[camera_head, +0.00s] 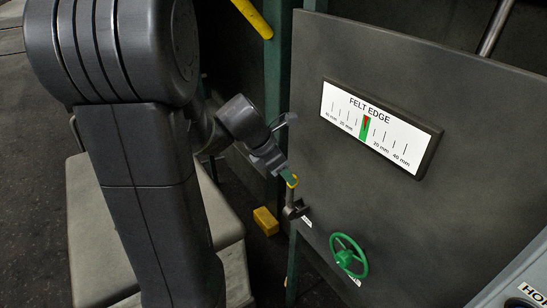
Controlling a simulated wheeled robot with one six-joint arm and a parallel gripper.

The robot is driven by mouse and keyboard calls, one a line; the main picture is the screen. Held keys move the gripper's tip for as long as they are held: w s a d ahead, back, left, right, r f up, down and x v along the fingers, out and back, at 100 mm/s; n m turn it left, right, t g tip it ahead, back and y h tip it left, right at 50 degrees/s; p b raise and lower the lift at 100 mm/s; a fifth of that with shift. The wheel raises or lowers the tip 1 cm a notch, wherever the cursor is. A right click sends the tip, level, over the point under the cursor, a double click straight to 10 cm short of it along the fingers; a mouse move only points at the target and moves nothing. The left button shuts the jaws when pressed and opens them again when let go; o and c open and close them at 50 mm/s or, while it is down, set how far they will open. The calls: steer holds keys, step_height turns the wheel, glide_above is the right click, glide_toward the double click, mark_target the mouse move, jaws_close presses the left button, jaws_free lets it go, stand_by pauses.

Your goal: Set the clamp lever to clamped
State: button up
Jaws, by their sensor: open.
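The clamp lever (290,197) is on the left edge of the dark grey panel. It is a short dark lever with a yellow band at its upper end, and it points up from a dark pivot. A small white label sits beside the pivot, too small to read. My gripper (287,175) is open at the lever's upper end, next to the yellow band. I cannot tell whether the fingers touch the lever or stand on both sides of it, because they are small and partly hidden.
The panel (430,230) carries a FELT EDGE gauge (378,128) and a green handwheel (349,256). A green post (279,60) and a yellow bar (252,17) stand behind. A yellow block (266,221) lies low behind the arm. A grey box (520,290) is at bottom right.

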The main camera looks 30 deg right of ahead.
mark_target(292, 196)
steer(key=v, duration=0.6)
steer(key=shift+r, duration=0.15)
steer(key=x, duration=1.3)
steer(key=shift+f, duration=0.45)
steer(key=shift+r, duration=0.15)
